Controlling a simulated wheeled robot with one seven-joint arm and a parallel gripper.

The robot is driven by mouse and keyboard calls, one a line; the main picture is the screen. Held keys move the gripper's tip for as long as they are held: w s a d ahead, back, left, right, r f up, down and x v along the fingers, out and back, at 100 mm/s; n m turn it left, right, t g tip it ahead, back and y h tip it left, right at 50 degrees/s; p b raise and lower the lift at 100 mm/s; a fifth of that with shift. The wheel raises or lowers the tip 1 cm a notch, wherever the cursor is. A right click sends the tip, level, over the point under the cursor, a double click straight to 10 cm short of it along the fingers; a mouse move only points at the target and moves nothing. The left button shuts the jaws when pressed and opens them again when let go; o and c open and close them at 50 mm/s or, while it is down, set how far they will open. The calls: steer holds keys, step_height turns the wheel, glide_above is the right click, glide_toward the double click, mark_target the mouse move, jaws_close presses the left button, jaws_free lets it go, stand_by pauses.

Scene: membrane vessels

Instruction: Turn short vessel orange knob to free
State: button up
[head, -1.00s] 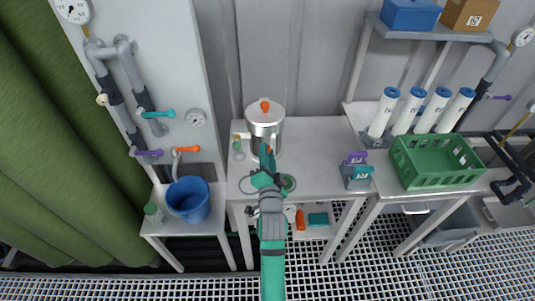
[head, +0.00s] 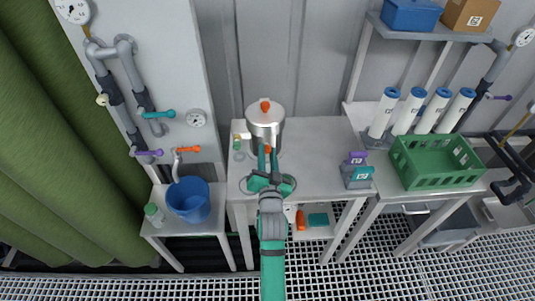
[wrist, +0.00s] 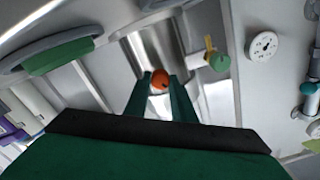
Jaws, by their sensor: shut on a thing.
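The short steel vessel (head: 266,133) stands upright on the grey table, with an orange piece (head: 265,105) on top of its lid. My gripper (head: 268,150) is at the front of the vessel. Its two green fingers are shut on a small orange knob (head: 268,149), one finger on each side. In the wrist view the orange knob (wrist: 160,79) shows between the fingertips, in front of the shiny vessel wall (wrist: 158,45). Much of the knob is hidden by the fingers, so its pointing direction is unclear.
A small valve with a green end (head: 237,145) sits at the vessel's left; it also shows in the wrist view (wrist: 218,61). A blue bucket (head: 188,200) is left.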

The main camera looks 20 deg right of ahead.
steer(key=n, duration=1.2)
steer(key=shift+a+n, duration=0.1)
steer(key=shift+n, duration=0.3)
stand_by(0.3)
steer(key=o, duration=1.1)
steer(key=shift+c, duration=0.2)
steer(key=v, duration=1.1)
